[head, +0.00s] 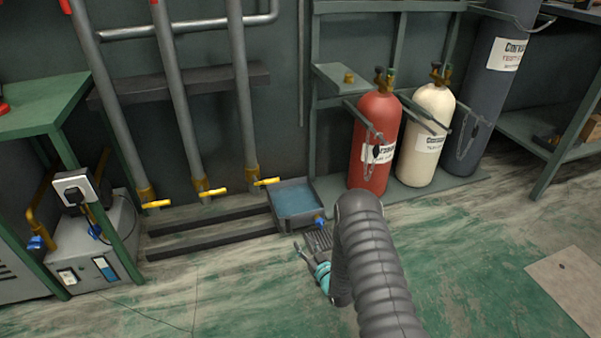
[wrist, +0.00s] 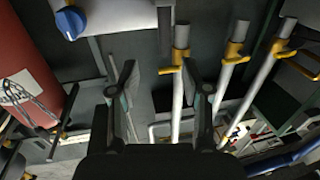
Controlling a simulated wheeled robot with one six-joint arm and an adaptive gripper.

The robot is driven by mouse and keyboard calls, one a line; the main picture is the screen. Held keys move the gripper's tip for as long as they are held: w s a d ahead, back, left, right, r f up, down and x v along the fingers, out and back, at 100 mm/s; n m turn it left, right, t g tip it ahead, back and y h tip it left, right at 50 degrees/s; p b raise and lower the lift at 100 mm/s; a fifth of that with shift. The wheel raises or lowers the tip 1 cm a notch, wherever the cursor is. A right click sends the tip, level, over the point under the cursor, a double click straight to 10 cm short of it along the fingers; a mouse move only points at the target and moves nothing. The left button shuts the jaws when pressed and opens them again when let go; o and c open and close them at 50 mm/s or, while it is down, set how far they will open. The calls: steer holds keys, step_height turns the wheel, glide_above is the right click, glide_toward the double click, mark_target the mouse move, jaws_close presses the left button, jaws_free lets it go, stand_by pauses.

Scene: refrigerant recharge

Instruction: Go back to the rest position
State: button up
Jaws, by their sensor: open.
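My gripper (head: 306,252) is low over the floor in front of the grey tray in the head view, partly hidden behind my dark ribbed arm. In the wrist view its two dark fingers (wrist: 160,85) stand wide apart, with nothing held between them. Behind the fingers, the wrist view shows grey pipes with yellow valve handles (wrist: 170,70), upside down.
A grey tray with a bluish inside (head: 296,221) sits by the wall, with a small blue part (head: 320,220) at its front corner. Red (head: 375,145), cream (head: 425,140) and dark grey (head: 478,100) cylinders stand right of it. The front floor is open.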

steer(key=w+d+r+m+g+h+p, duration=0.1)
steer(key=w+d+r+h+p, duration=0.15)
steer(key=r, duration=1.05)
steer(key=w+d+r+g+h+p, duration=0.1)
steer(key=w+d+r+h, duration=0.15)
steer(key=r, duration=1.15)
steer(key=s+d+r+m+g+h+p, duration=0.1)
steer(key=s+d+r, duration=0.1)
steer(key=r, duration=0.3)
steer(key=s+d+r+g+h, duration=0.1)
steer(key=s+d+r, duration=0.15)
steer(key=r, duration=0.35)
steer(key=s+d+r+m+g+h+p, duration=0.1)
steer(key=s+d+r+m+g+p, duration=0.15)
steer(key=s+r, duration=1.25)
steer(key=s+r+g+p, duration=0.1)
steer(key=s+g, duration=0.3)
steer(key=s, duration=2.1)
steer(key=shift+s+r+m+p, duration=0.3)
steer(key=shift+r+m+p, duration=0.15)
steer(key=shift+p, duration=0.25)
